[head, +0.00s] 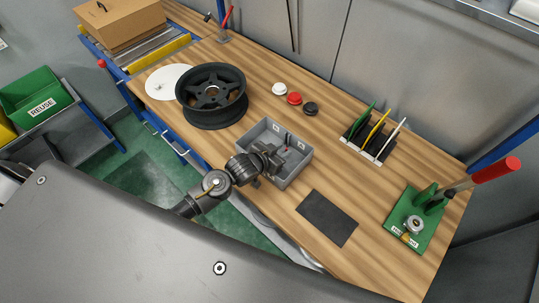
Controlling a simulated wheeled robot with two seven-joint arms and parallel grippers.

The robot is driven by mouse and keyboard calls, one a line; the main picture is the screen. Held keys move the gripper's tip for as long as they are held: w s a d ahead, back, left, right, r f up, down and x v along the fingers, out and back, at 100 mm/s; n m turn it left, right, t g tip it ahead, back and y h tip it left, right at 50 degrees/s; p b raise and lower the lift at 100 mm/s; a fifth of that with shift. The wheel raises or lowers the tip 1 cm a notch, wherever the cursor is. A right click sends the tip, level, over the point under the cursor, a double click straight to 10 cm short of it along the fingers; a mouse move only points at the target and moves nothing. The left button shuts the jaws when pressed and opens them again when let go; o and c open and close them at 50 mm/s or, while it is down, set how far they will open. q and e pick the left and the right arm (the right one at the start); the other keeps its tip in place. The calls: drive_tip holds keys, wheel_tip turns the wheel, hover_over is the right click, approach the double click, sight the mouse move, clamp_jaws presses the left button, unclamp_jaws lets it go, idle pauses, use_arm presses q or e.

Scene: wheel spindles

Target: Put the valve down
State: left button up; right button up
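My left gripper (280,157) reaches in from the lower left, over the left part of a grey open bin (298,172) on the wooden bench. Its fingers are dark and small in this view, and I cannot tell whether they are open or shut. I cannot make out the valve clearly. A small dark piece and a tiny red spot show by the fingertips inside the bin, too small to identify. The gripper hides part of the bin's left side. My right gripper is not in view.
A black wheel rim (211,96) stands left of the bin, beside a white disc (168,82). White, red and black caps (294,98) lie behind. A dark mat (327,218) lies right of the bin. A green fixture (412,220) with a red-handled lever stands far right.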

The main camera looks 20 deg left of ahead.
use_arm(q)
drive_tip(key=b+v, duration=0.1)
drive_tip(key=v, duration=0.9)
drive_tip(key=shift+s+r, duration=0.15)
drive_tip(key=shift+s, duration=0.2)
drive_tip(key=shift+a, duration=0.15)
